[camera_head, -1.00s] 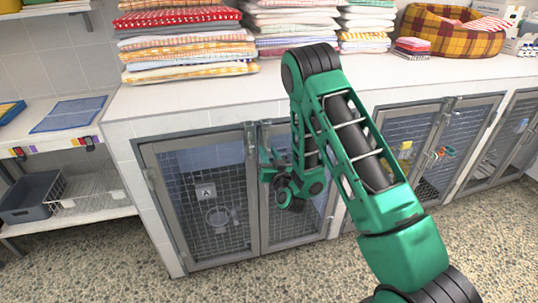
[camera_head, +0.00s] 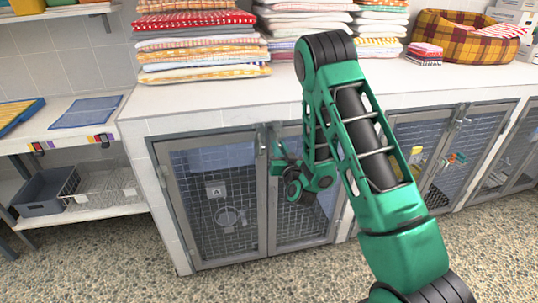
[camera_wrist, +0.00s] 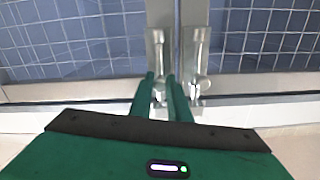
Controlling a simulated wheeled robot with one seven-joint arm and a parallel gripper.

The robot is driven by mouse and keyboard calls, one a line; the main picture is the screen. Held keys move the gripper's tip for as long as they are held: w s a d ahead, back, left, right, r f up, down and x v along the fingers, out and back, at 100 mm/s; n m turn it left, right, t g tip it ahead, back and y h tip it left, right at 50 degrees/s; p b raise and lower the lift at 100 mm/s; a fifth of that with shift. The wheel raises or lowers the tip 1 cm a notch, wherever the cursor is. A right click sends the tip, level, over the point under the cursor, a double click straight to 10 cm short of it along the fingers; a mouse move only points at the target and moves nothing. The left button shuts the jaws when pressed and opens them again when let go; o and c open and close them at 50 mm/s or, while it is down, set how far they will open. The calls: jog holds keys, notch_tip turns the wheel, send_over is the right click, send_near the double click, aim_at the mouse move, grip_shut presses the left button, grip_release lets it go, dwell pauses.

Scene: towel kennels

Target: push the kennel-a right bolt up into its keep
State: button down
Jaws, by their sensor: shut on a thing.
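Kennel-a (camera_head: 180,215) is the leftmost kennel under the counter, with two grey-framed mesh doors and an "A" sign (camera_head: 216,190). Two metal bolts are side by side where the doors meet. The wrist view is upside down, so the kennel's right bolt (camera_wrist: 155,45) is on its left side; the left bolt (camera_wrist: 199,45) is beside it. My gripper (camera_head: 275,150) is at the top of the right door. In the wrist view my gripper's fingers (camera_wrist: 161,78) are shut around the right bolt's knob. The fingers partly hide the knob and bolt end; I cannot tell whether it is in its keep.
Folded towels (camera_head: 200,45) are stacked on the white counter (camera_head: 205,112). A plaid pet bed (camera_head: 465,38) sits at the right. More mesh kennels (camera_head: 450,150) are to the right. A grey bin (camera_head: 45,190) is on the left shelf. The floor in front is clear.

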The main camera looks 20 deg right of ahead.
jog(key=shift+w+a+r, duration=0.1)
jog(key=shift+a+r, duration=0.05)
jog(key=shift+r, duration=0.15)
jog(key=c, duration=1.9)
grip_release()
jog(key=shift+f, duration=0.1)
jog(key=s, duration=1)
jog(key=shift+s+a, duration=0.4)
